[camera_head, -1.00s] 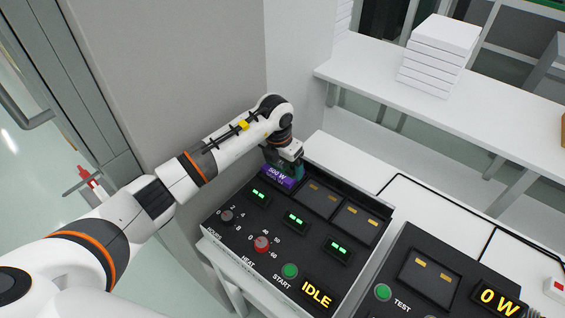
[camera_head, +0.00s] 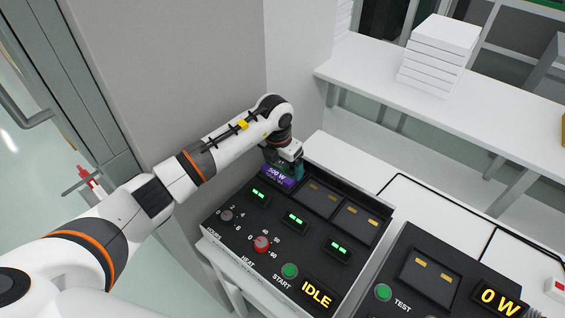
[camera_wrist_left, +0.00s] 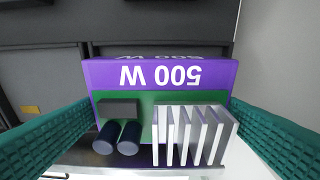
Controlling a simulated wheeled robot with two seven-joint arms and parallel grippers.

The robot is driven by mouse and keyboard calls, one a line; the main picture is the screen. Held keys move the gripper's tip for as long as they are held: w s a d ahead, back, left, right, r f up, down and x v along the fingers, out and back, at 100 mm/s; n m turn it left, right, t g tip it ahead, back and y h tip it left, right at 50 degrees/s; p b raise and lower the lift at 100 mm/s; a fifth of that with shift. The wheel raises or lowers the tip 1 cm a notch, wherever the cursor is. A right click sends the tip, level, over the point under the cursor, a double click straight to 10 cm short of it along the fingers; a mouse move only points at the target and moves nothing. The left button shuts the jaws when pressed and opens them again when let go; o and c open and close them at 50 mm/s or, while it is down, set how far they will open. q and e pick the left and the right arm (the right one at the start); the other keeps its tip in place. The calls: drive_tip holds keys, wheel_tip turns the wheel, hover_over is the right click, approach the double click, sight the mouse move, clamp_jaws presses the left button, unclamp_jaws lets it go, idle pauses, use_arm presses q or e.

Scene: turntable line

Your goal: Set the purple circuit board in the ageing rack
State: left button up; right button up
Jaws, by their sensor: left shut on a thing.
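The purple circuit board (camera_head: 278,176), marked 500 W, is at the far left bay of the black ageing rack (camera_head: 240,243). In the left wrist view the board (camera_wrist_left: 160,75) shows its purple label edge, a green face, silver fins and two dark cylinders. My left gripper (camera_head: 291,168) is shut on the board, with a green finger at each side of it in the wrist view. Whether the board is fully seated in the bay cannot be told. My right gripper is not in view.
Two other rack bays (camera_head: 317,197) to the right look empty, with amber contacts. The rack's front has dials, a green START button (camera_head: 290,270) and an IDLE display. A black test unit (camera_head: 430,275) stands to the right. A grey wall is close behind my left arm.

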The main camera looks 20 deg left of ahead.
use_arm(q)
drive_tip(key=shift+f+b, duration=0.4)
drive_tip(key=shift+f, duration=0.1)
idle(0.8)
drive_tip(key=o, duration=0.8)
drive_tip(key=shift+f, duration=0.1)
drive_tip(key=shift+o, duration=0.2)
